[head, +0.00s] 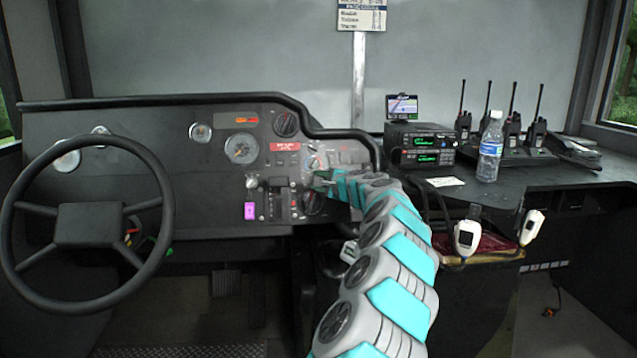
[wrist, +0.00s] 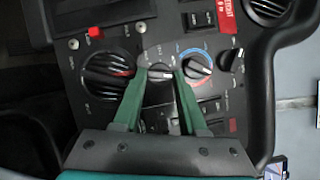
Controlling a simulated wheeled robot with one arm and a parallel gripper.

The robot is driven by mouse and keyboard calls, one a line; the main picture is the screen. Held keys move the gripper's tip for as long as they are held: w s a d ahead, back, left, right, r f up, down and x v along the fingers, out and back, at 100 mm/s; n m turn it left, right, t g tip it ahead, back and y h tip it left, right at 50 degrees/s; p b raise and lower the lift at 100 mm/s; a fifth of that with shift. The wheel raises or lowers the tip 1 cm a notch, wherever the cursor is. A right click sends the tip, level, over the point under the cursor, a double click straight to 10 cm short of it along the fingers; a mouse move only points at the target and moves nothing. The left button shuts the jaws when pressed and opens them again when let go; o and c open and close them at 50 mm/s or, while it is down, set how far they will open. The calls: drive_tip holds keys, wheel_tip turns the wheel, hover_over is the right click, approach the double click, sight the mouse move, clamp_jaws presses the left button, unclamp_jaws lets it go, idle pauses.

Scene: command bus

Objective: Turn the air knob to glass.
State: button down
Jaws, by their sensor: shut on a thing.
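The air knob (wrist: 160,74), a round dark knob with a light pointer bar, is on the black dashboard panel and sits between my fingertips in the wrist view. My gripper (wrist: 161,78) has two green fingers, one on each side of this knob, and is shut on it. The small markings around the knob are too blurred to read, so its setting cannot be told. In the head view my gripper (head: 320,181) reaches the panel right of the steering wheel, and the knob is hidden behind it.
The steering wheel (head: 90,212) is at left. Radios and a water bottle (head: 490,148) stand on the right counter.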

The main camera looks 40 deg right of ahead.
drive_tip(key=shift+d+f, duration=0.1)
drive_tip(key=shift+f, duration=0.05)
drive_tip(key=shift+c, duration=2.3)
unclamp_jaws()
drive_tip(key=shift+s, duration=0.15)
drive_tip(key=v, duration=0.7)
drive_tip(key=shift+s+b, duration=0.3)
